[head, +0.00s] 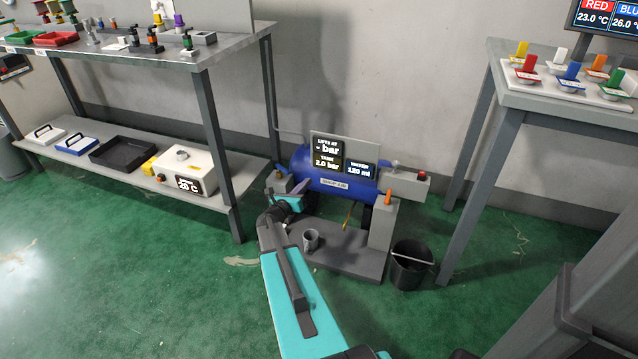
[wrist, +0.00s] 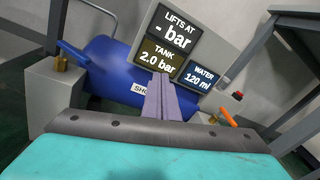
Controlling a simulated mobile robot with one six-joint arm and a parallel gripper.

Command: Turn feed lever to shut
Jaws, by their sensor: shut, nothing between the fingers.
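A blue air tank (head: 322,171) labelled shop air stands low on a grey stand. A blue lever (head: 281,170) sits on the left post; in the wrist view the blue lever (wrist: 72,51) slants above a brass fitting. An orange lever (head: 388,197) stands on the right post; in the wrist view the orange lever (wrist: 228,117) is tilted. I cannot tell which is the feed lever. My gripper (head: 303,186) is shut and empty in front of the tank, right of the blue lever. Its fingers (wrist: 160,96) overlap the tank label and appear apart from both levers.
Panels above the tank (head: 328,148) read lifts at - bar, tank 2.0 bar and water 120 ml. A metal cup (head: 311,240) is on the stand's base, with a black bucket (head: 411,268) to its right. Benches stand on both sides (head: 222,150) (head: 505,105).

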